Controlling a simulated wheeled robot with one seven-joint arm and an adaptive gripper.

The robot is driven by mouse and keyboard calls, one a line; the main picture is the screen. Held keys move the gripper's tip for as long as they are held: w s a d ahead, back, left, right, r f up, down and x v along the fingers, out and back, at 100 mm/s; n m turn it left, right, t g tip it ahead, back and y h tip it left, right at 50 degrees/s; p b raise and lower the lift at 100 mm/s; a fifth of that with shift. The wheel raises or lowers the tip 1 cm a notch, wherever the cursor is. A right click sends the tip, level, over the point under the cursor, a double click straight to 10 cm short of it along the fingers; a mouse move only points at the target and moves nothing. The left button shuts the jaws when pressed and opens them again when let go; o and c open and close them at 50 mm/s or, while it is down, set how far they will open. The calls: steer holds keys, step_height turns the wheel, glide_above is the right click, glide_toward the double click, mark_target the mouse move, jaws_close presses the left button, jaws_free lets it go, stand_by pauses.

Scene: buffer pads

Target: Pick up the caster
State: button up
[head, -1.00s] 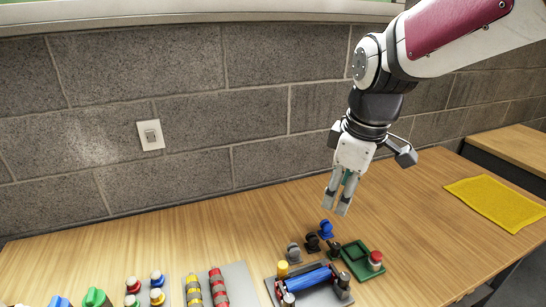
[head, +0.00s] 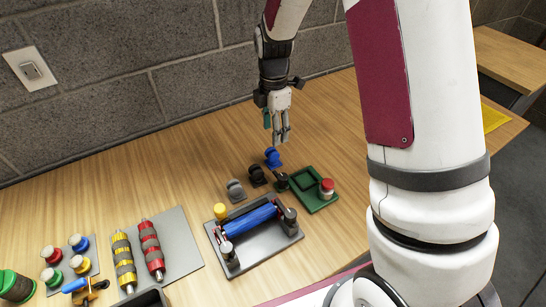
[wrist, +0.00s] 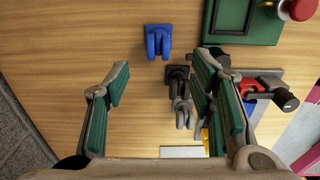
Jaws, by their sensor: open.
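Three small casters stand in a row on the wooden table: a blue caster (head: 272,157), a black caster (head: 257,176) and a grey caster (head: 235,190). My gripper (head: 281,140) hangs above the table near the blue caster, pointing down, open and empty. In the wrist view the blue caster (wrist: 158,41) lies beyond and between the two fingertips. The black caster (wrist: 176,78) and the grey caster (wrist: 181,111) show between the fingers, nearer the right finger, which hides part of that side.
A green tray (head: 308,203) with a red-topped knob (head: 327,187) sits right of the casters. A dark fixture with a blue roller (head: 249,220) stands in front. A grey plate (head: 184,244) with yellow and red rollers lies left. Bare table lies behind the casters.

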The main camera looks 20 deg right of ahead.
mark_target(273, 150)
step_height(273, 150, down, 9)
steer(key=shift+w+f, duration=0.1)
jaws_close()
stand_by(0.5)
